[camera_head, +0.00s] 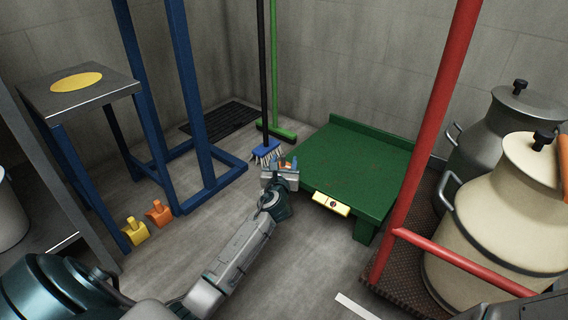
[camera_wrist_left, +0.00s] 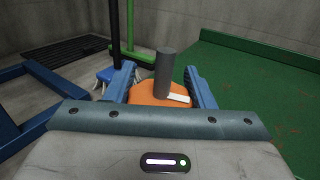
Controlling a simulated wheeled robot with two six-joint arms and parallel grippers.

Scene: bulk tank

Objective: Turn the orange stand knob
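The orange stand knob (camera_wrist_left: 150,94) shows in the left wrist view, with a white mark on its right side and a dark grey post (camera_wrist_left: 164,72) rising by it. My left gripper (camera_wrist_left: 159,70) has its two blue fingers apart, one on each side of the knob. Whether the fingers touch the knob is not clear. In the head view my left gripper (camera_head: 281,168) is at the left front corner of the green stand (camera_head: 355,165), and only a small orange patch of the knob (camera_head: 288,165) shows there.
A red post (camera_head: 425,140) and milk cans (camera_head: 500,210) are at right. A blue frame (camera_head: 209,198) with yellow (camera_head: 135,232) and orange (camera_head: 158,213) pieces is at left.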

